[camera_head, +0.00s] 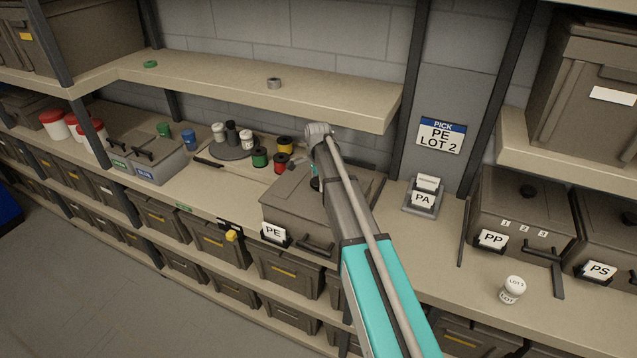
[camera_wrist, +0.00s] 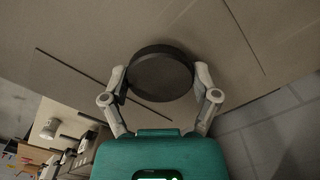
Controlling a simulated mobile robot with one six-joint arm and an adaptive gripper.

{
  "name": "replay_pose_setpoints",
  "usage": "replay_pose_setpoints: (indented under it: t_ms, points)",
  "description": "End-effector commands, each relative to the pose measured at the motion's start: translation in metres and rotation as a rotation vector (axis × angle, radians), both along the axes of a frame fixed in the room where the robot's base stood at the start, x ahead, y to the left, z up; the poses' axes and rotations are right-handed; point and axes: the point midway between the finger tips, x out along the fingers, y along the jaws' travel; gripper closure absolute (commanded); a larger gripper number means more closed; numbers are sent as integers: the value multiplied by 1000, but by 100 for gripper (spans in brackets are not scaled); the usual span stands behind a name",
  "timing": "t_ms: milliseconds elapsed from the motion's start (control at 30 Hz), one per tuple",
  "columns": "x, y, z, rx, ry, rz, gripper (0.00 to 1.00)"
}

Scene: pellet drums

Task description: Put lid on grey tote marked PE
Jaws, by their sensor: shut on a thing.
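The grey tote marked PE (camera_head: 285,213) stands on the counter, its white PE card on the front. A flat grey lid (camera_head: 292,194) covers its top; I cannot tell whether it is fully seated. My arm hides the right part of lid and tote. In the wrist view the lid (camera_wrist: 215,30) fills the upper picture. Its round dark knob (camera_wrist: 160,75) sits between the fingers of my gripper (camera_wrist: 161,84), which is shut on it. In the head view the gripper is mostly hidden behind my arm.
Several spools (camera_head: 261,157) and a round grey turntable (camera_head: 231,150) stand behind and left of the tote. A PA card holder (camera_head: 424,196) is at its right, then totes PP (camera_head: 515,212) and PS (camera_head: 608,240). A white jar (camera_head: 512,289) stands in front. A shelf (camera_head: 250,88) hangs above.

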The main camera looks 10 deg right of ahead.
Motion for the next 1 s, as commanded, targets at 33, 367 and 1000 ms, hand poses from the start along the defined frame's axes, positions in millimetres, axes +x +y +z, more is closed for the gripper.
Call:
replay_pose_setpoints:
  t_ms: [33,367,1000]
  points:
    - [0,0,-1,0,0,0,83]
    - [0,0,-2,0,0,0,83]
    - [0,-1,-2,0,0,-1,0]
